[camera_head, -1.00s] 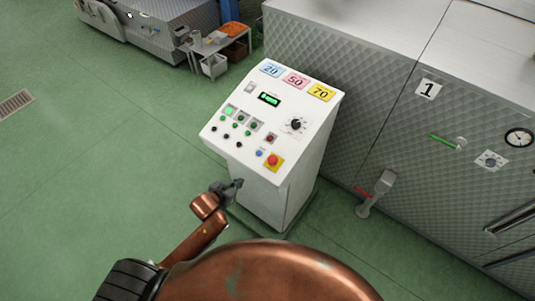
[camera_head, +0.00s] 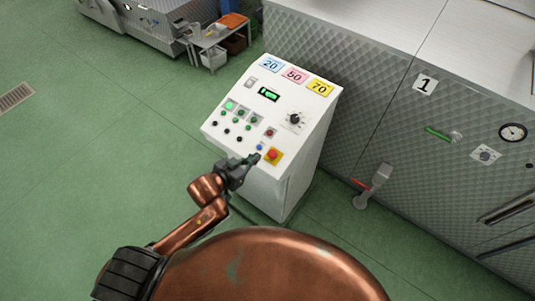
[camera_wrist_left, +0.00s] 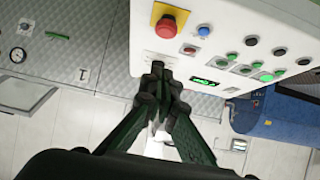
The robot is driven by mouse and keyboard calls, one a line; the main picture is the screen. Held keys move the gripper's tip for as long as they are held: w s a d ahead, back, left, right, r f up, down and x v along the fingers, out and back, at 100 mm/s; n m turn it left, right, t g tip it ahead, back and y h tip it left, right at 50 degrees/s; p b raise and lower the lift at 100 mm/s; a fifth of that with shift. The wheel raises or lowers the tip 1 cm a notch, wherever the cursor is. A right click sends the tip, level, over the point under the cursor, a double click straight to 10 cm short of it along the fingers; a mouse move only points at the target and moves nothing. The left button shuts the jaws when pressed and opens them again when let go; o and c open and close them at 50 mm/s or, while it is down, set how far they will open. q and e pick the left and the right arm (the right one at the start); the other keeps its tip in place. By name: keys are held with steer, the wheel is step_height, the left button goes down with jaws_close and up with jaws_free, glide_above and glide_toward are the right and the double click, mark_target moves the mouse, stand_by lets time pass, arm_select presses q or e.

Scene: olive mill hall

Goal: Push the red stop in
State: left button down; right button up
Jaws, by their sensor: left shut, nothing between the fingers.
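The red stop (camera_head: 272,155) is a round red button on a yellow square plate at the lower right of the white control panel (camera_head: 312,112). It also shows in the left wrist view (camera_wrist_left: 167,27) near the top, clear of the fingers. My left gripper (camera_head: 256,157) is shut and empty. Its fingertips are just left of the yellow plate in the head view. In the left wrist view the fingertips (camera_wrist_left: 157,68) lie below the red stop in the picture. I cannot tell whether they touch the panel. My right gripper is not in view.
A blue button (camera_head: 260,147) sits close beside the stop. Several other buttons, a lit display (camera_head: 269,94) and a black dial (camera_head: 294,118) are on the panel. A quilted metal machine (camera_head: 390,110) stands behind it on the right. Green floor (camera_head: 90,170) is free on the left.

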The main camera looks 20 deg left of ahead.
arm_select(q)
steer(key=p, duration=0.1)
glide_toward(274, 151)
steer(key=w+d, duration=0.1)
steer(key=w, duration=0.3)
steer(key=shift+w+d+f+p, duration=0.1)
steer(key=shift+d+f+p, duration=0.1)
steer(key=shift+f, duration=0.25)
steer(key=shift+w+d+f+p, duration=0.1)
steer(key=shift+w+f+p, duration=0.05)
steer(key=shift+f, duration=0.3)
steer(key=shift+w+f, duration=0.1)
steer(key=shift+f, duration=0.45)
